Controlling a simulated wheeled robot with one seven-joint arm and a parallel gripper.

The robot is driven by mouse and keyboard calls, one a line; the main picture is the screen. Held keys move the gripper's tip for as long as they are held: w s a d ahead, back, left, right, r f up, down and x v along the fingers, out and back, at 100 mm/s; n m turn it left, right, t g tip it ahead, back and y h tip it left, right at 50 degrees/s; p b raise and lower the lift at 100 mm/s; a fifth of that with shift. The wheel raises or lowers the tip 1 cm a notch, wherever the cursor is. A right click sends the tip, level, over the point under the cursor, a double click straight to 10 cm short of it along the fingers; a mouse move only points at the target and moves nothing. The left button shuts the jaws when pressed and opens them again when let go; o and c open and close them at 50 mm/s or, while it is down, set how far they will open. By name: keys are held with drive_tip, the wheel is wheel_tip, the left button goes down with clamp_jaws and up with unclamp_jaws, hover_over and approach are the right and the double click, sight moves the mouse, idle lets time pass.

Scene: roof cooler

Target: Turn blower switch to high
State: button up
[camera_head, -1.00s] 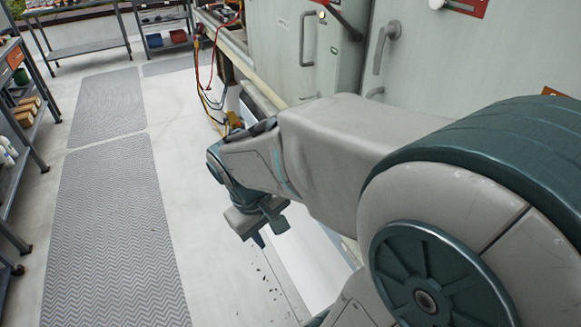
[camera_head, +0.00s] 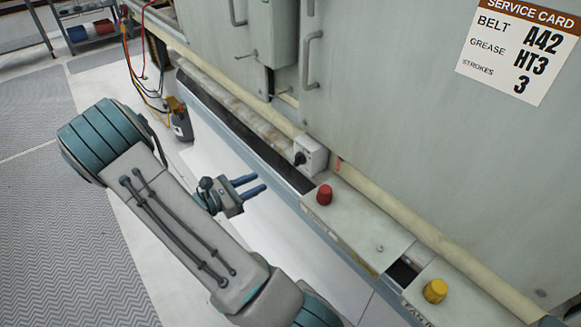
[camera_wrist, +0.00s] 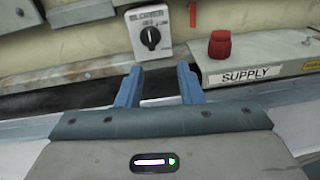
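The blower switch is a white box with a black rotary knob (camera_wrist: 150,37), labelled BLOWER, in the upper middle of the wrist view. Its small position marks are too blurred to read surely. In the head view the switch box (camera_head: 311,155) sits on the ledge at the foot of the cabinet, its knob facing left. My gripper (camera_head: 257,184) is open and empty, its two blue fingers pointing toward the switch but apart from it. In the wrist view my gripper (camera_wrist: 158,84) shows a clear gap between its fingers, below the knob.
A red knob (camera_head: 324,194) stands on the SUPPLY panel (camera_wrist: 250,75) right of the switch. A yellow knob (camera_head: 435,291) is further right. A pale pipe (camera_head: 400,225) runs along the cabinet foot. A service card (camera_head: 518,45) hangs above. Cables (camera_head: 143,75) hang at the left.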

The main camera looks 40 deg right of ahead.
sight(294, 161)
drive_tip(key=shift+n+t+h, duration=0.4)
drive_tip(key=shift+n+t, duration=0.1)
drive_tip(key=shift+n, duration=0.2)
drive_tip(key=d, duration=0.9)
drive_tip(key=d+f, duration=0.1)
drive_tip(key=d, duration=0.4)
drive_tip(key=shift+s, duration=0.3)
clamp_jaws()
